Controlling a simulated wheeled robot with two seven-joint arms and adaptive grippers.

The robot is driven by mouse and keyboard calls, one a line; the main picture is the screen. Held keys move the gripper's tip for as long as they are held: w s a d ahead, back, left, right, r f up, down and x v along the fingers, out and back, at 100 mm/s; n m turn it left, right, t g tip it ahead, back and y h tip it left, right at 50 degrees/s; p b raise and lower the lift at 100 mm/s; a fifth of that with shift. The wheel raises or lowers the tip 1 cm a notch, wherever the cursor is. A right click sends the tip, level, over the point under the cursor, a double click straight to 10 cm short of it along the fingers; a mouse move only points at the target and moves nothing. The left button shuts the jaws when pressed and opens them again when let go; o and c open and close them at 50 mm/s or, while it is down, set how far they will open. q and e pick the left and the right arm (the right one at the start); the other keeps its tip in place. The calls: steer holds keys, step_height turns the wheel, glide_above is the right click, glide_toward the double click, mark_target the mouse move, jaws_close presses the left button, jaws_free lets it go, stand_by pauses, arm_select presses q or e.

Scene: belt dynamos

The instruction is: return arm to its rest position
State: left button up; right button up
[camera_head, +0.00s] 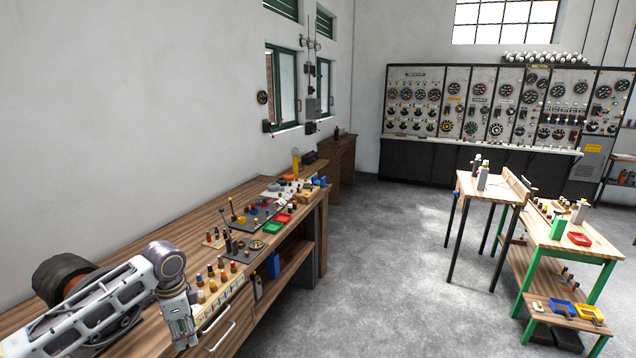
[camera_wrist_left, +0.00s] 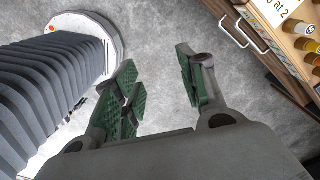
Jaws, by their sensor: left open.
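My left arm comes in from the left in the head view, over the near end of the wooden workbench (camera_head: 180,235). My left gripper (camera_head: 182,338) points down beside the bench's front edge, near the drawer handle. In the left wrist view its two green-padded fingers (camera_wrist_left: 160,92) are apart with only grey floor between them. Nothing is held. My right gripper is not in view.
Small bottles (camera_head: 212,282) stand on a labelled rack on the bench, close right of the gripper. A red tray (camera_head: 283,218) lies farther along. A small wooden table (camera_head: 470,186) and a green-legged table (camera_head: 550,228) stand right. Grey floor (camera_head: 375,270) between is clear.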

arm_select(q)
steer(key=w+f+n+t+b, duration=0.1)
steer(key=w+f+n, duration=0.1)
steer(key=f, duration=0.9)
steer(key=w+f+n+t, duration=0.1)
steer(key=w+f+n, duration=0.2)
steer(key=f, duration=0.7)
steer(key=s+f+n, duration=0.1)
steer(key=s+f, duration=0.2)
steer(key=f, duration=0.4)
steer(key=s+a+f+n+b, duration=0.1)
steer(key=s+f, duration=0.1)
steer(key=f, duration=0.4)
steer(key=s+f+n, duration=0.1)
steer(key=s+f, duration=0.2)
steer(key=f, duration=0.4)
steer(key=s+d+f+n+b, duration=0.1)
steer(key=s+d+f, duration=0.1)
steer(key=s+f, duration=1.6)
steer(key=s+d+f, duration=0.2)
steer(key=s, duration=0.7)
steer(key=s+d+f, duration=0.2)
steer(key=s+f, duration=0.1)
steer(key=s, duration=0.6)
steer(key=s+d+f+n+g, duration=0.1)
steer(key=s+d+f, duration=0.2)
steer(key=s, duration=0.6)
steer(key=shift+s+b, duration=0.15)
steer(key=shift+b, duration=0.2)
steer(key=shift+f, duration=0.1)
